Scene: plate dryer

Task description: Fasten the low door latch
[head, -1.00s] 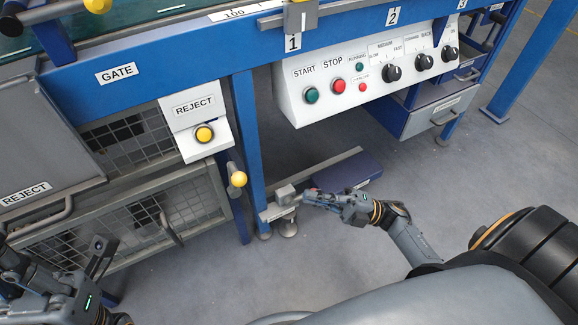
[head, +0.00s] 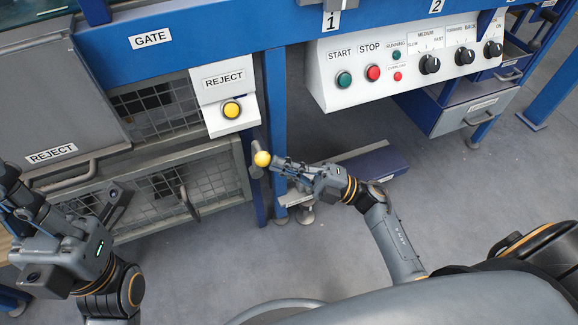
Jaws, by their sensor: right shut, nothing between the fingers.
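The low door (head: 162,197) is a grey framed mesh door at the lower left, with a bar handle (head: 188,203). It looks closed against its frame. The latch's yellow ball knob (head: 262,158) sits at the door's right edge, by the blue post, with a grey piece behind it. My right gripper (head: 278,163) is shut and empty. Its tips are at the right side of the knob; I cannot tell whether they touch it. My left gripper (head: 65,205) is at the left edge, in front of the low door; its finger state is unclear.
The blue post (head: 275,115) stands just behind my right gripper. A yellow reject button (head: 232,110) is above the knob, and a control panel (head: 410,62) is at the upper right. A low blue box (head: 370,163) lies beyond my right gripper. Open floor is below.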

